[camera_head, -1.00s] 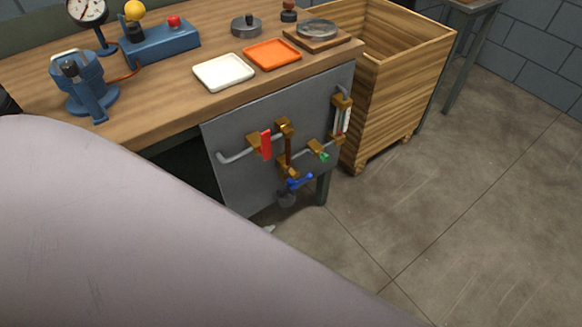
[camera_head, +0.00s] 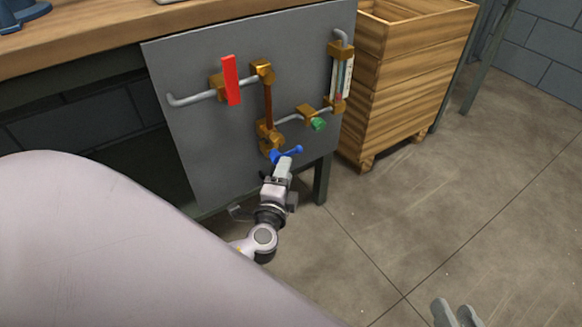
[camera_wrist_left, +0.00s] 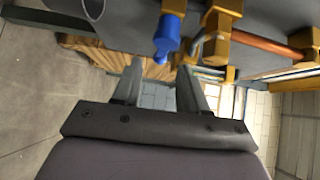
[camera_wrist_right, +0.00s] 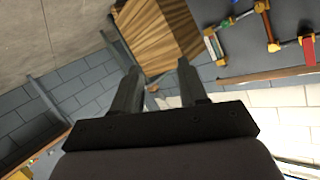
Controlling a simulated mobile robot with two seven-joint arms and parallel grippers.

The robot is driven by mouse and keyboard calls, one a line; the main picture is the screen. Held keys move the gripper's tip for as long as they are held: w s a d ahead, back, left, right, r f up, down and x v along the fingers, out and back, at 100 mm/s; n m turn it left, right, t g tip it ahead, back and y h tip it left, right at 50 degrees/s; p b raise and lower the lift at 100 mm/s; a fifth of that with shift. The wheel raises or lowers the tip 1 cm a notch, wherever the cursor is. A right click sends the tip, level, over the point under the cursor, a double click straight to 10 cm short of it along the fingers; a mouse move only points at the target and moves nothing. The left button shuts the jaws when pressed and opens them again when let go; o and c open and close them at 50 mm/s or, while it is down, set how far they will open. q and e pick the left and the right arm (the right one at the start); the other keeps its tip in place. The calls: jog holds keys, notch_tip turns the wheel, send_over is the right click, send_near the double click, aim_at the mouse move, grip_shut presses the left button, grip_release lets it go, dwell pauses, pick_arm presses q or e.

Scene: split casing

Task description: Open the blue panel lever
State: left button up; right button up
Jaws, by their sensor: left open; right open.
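The blue lever (camera_head: 287,155) is at the bottom of the pipework on the grey panel (camera_head: 200,150), below a brass fitting. It slants up to the right in the head view. My left gripper (camera_head: 284,168) is open right at the lever and overlaps its lower part. In the left wrist view the lever (camera_wrist_left: 167,38) appears just past the gap between the open fingertips (camera_wrist_left: 160,68); I cannot tell whether they touch it. My right gripper (camera_head: 458,312) is open and empty near the bottom edge, away from the panel. Its open fingers show in the right wrist view (camera_wrist_right: 158,70).
A red lever (camera_head: 231,80), a green handle (camera_head: 318,124) and a glass gauge (camera_head: 343,80) share the panel with the pipes. A wooden crate (camera_head: 400,90) stands right of it. The workbench (camera_head: 100,45) is above. The floor at right is clear.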

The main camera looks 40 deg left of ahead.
aim_at(291, 154)
pick_arm(q)
jog(key=shift+b+x, duration=0.7)
jog(key=shift+x, duration=3.15)
jog(key=shift+r, duration=0.1)
grip_shut()
